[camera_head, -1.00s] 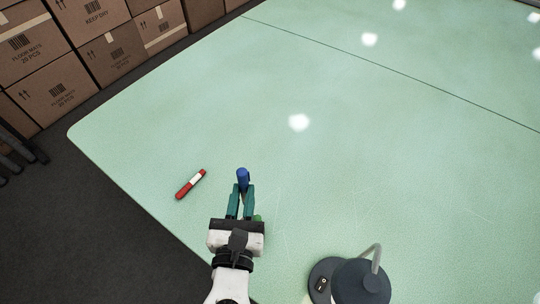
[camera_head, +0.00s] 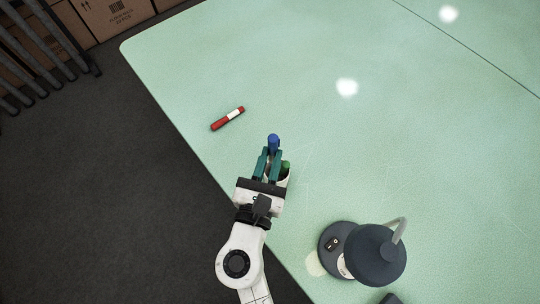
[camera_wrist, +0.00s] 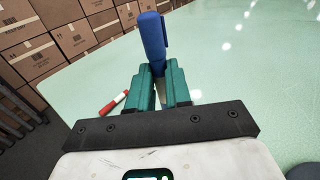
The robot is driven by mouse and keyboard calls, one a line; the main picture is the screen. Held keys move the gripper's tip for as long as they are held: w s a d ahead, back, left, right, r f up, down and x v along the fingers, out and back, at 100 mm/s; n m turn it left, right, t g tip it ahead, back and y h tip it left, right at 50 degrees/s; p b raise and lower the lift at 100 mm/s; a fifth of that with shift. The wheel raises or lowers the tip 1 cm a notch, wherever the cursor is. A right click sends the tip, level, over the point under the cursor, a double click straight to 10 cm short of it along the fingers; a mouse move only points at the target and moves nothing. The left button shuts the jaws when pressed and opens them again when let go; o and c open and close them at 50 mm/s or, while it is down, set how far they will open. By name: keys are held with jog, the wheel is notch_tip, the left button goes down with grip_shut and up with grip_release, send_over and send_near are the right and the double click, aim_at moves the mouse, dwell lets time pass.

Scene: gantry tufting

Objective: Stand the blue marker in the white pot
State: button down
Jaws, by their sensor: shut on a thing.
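The blue marker (camera_head: 273,142) is held between the teal fingers of my gripper (camera_head: 269,160) and sticks out past their tips. In the wrist view the blue marker (camera_wrist: 153,38) rises from between the two fingertips (camera_wrist: 161,80), nearly upright in the picture. My gripper is shut on it. Just right of the fingers in the head view, a green thing (camera_head: 285,166) and a small pale part show, mostly hidden by my gripper. The pale part may be the white pot, but I cannot tell. No pot is clear in the wrist view.
A red marker with a white band (camera_head: 228,118) lies on the pale green table (camera_head: 340,150), left of my gripper. A dark desk lamp (camera_head: 375,255) stands at the lower right. Boxes (camera_head: 118,14) and a dark rack (camera_head: 40,50) are beyond the table edge.

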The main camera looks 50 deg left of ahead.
jog(key=shift+f+b, duration=3.65)
jog(key=shift+f, duration=0.55)
jog(key=c, duration=1)
grip_release()
jog(key=b+v, duration=0.1)
jog(key=v, duration=0.9)
jog(key=shift+s+d, duration=0.2)
jog(key=shift+s, duration=0.1)
